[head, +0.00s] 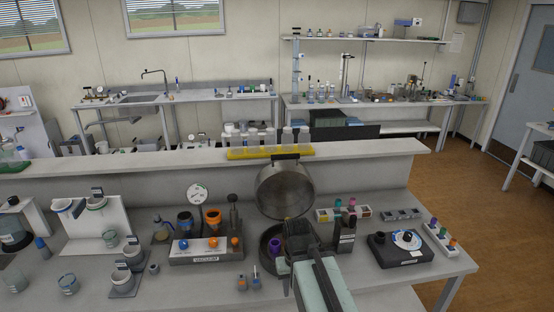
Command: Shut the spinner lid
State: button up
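The spinner lid (285,192) is a round metal disc standing raised, hinged at the back of the spinner. The spinner bowl (266,240) is dark and round and lies open below the lid. A purple piece (275,246) shows inside the bowl. My arm reaches in from the bottom of the head view, and my gripper (293,228) is over the right part of the bowl, in front of the lid's lower edge. The arm hides the bowl's right side. The fingers are dark and small, so I cannot tell their opening or any contact with the lid.
A yellow rack (270,152) of jars stands on the ledge behind the lid. The vacuum unit (206,248) is left of the spinner. A dark block with vials (345,236) stands close to the right of my arm. A dark dial device (400,250) is farther right.

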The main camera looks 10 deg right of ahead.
aim_at(283, 189)
jog(key=u, duration=2.3)
jog(key=k, duration=1.25)
jog(key=z, duration=1.85)
jog(key=i, duration=1)
jog(key=u, duration=0.05)
